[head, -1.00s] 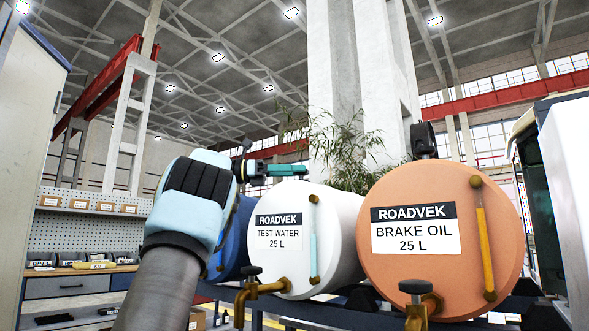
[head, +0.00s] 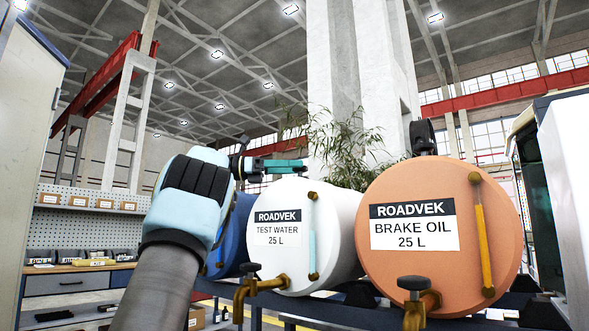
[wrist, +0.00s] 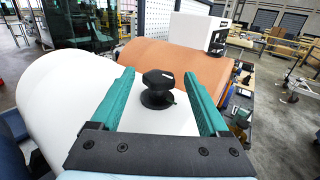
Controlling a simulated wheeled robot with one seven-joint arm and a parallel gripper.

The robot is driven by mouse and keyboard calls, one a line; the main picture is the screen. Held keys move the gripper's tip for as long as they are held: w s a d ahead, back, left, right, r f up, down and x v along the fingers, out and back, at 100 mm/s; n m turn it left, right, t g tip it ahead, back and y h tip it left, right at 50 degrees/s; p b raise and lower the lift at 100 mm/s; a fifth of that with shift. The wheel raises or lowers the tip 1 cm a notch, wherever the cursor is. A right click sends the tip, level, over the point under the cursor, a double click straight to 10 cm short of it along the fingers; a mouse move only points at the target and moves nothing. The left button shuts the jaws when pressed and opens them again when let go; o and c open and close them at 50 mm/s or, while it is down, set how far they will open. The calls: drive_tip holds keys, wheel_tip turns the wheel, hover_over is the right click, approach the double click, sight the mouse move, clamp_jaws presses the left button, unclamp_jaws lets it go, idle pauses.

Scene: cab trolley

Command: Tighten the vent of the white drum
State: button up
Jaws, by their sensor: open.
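The white drum (head: 336,227), labelled TEST WATER 25 L, lies on its side between a blue drum and an orange drum. Its vent, a black faceted knob (wrist: 158,80) on a round base, stands on top of the drum in the wrist view. My gripper (wrist: 158,73) is open, with one teal finger on each side of the knob and a visible gap on both sides. In the head view my gripper (head: 302,166) reaches over the drum's top from the left, and the vent cannot be made out there.
The orange BRAKE OIL drum (head: 440,275) stands close on the right, with a black vent (head: 422,137) on top. The blue drum (head: 240,228) is mostly hidden behind my arm. Brass taps (head: 262,285) stick out in front. A plant (head: 350,150) stands behind the drums.

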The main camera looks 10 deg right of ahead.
drive_tip(key=v, duration=1)
drive_tip(key=shift+a, duration=0.1)
drive_tip(key=shift+s, duration=0.15)
